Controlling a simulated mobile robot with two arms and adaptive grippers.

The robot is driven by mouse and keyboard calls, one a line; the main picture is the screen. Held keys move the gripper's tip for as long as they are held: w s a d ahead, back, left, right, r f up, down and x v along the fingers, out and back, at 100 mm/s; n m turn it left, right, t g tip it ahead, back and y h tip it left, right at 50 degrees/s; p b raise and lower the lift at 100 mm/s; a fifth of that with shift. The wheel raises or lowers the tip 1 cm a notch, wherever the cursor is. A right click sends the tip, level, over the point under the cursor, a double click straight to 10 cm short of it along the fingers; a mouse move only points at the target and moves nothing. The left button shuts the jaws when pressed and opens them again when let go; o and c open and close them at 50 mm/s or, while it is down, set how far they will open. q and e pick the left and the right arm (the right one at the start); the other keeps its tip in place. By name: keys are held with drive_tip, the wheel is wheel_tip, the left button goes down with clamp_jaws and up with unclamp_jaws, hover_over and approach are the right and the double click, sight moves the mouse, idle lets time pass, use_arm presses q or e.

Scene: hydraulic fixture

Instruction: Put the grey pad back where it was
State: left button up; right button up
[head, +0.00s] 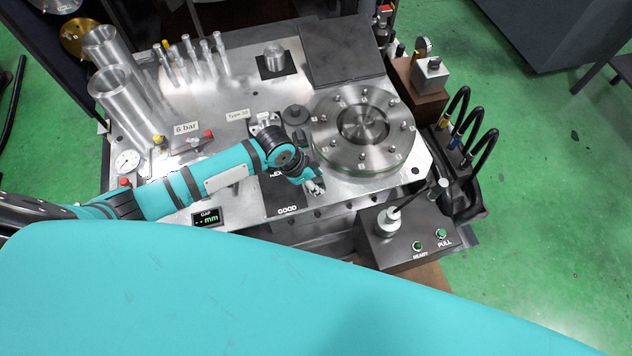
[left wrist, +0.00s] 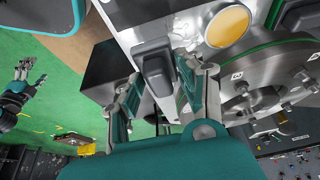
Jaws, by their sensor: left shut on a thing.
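My left gripper (head: 316,187) reaches down beside the front left of the round steel fixture (head: 362,130), over the edge of the dark mat marked GOOD (head: 286,210). In the left wrist view its two fingers (left wrist: 160,88) stand on either side of a dark grey rounded block, which looks like the grey pad (left wrist: 154,64). The gripper is shut on it.
A dark knob (head: 295,115) stands left of the fixture. A control box (head: 408,235) with green buttons stands at the front right. A gap display (head: 207,217) is at the front left.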

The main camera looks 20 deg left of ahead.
use_arm(q)
drive_tip(key=shift+w+f, duration=0.25)
drive_tip(key=shift+w, duration=0.1)
drive_tip(key=shift+f, duration=1.65)
drive_tip(key=o, duration=1.2)
drive_tip(key=shift+r, duration=0.1)
drive_tip(key=v, duration=1.2)
